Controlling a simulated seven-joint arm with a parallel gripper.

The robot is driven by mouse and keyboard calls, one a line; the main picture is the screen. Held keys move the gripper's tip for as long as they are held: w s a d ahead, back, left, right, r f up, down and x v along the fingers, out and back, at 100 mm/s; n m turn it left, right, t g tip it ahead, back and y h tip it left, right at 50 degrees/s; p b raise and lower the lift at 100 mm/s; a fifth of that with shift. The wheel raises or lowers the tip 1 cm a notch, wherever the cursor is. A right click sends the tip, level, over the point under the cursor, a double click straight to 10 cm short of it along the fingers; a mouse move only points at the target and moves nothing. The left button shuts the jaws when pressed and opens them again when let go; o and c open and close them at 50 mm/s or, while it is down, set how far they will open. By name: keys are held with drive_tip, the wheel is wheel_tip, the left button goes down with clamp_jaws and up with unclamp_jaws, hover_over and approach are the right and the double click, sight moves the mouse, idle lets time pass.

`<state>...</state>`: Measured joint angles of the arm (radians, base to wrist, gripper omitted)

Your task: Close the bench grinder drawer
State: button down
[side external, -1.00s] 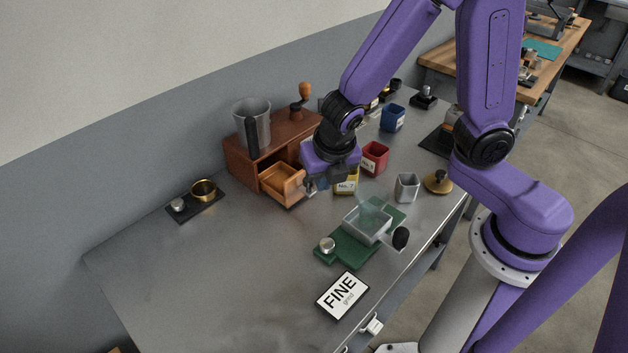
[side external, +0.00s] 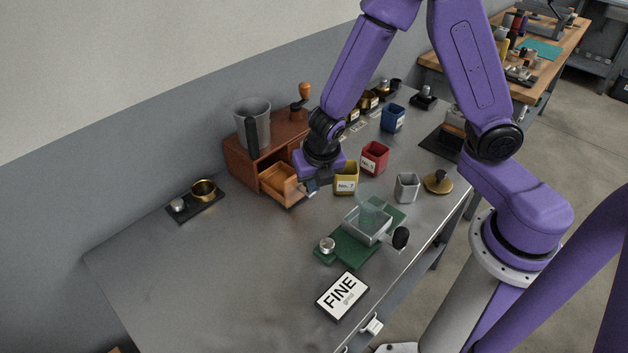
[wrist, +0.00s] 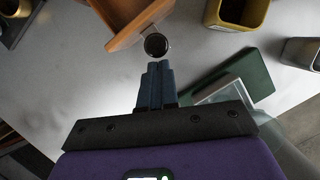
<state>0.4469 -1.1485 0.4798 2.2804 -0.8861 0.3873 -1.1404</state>
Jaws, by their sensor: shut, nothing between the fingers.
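The wooden grinder (side external: 236,159) stands against the wall at the back of the bench, with a metal jug on top. Its drawer (side external: 281,184) sticks out of the front, open. In the wrist view the drawer (wrist: 128,22) is at the top, with a dark round knob (wrist: 156,45) on its front. My gripper (side external: 311,186) is at the drawer's front. In the wrist view its fingers (wrist: 158,68) are shut together, empty, with the tips just short of the knob. I cannot tell whether they touch it.
A yellow cup (side external: 346,178) stands close right of my gripper, with a red cup (side external: 374,158) behind it.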

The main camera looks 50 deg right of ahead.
sight(289, 181)
drive_tip(key=w, duration=0.9)
drive_tip(key=shift+w, duration=0.3)
idle(0.3)
drive_tip(key=s, duration=0.1)
drive_tip(key=s+a, duration=0.1)
drive_tip(key=s+a+r, duration=0.1)
drive_tip(key=s, duration=0.1)
drive_tip(key=v, duration=0.8)
drive_tip(key=s+d+r+m+g, duration=0.1)
drive_tip(key=s+d+m, duration=0.1)
drive_tip(key=s+m, duration=0.4)
drive_tip(key=s+d+r+m+g+y, duration=0.1)
drive_tip(key=s+d+r+m, duration=0.1)
drive_tip(key=s+m, duration=0.4)
drive_tip(key=s+d+r+m+g+y, duration=0.1)
drive_tip(key=s+d+m, duration=0.2)
drive_tip(key=s, duration=1.1)
drive_tip(key=m, duration=0.3)
drive_tip(key=shift+d+r, duration=0.25)
drive_tip(key=shift+r, duration=0.1)
drive_tip(key=shift+s, duration=0.1)
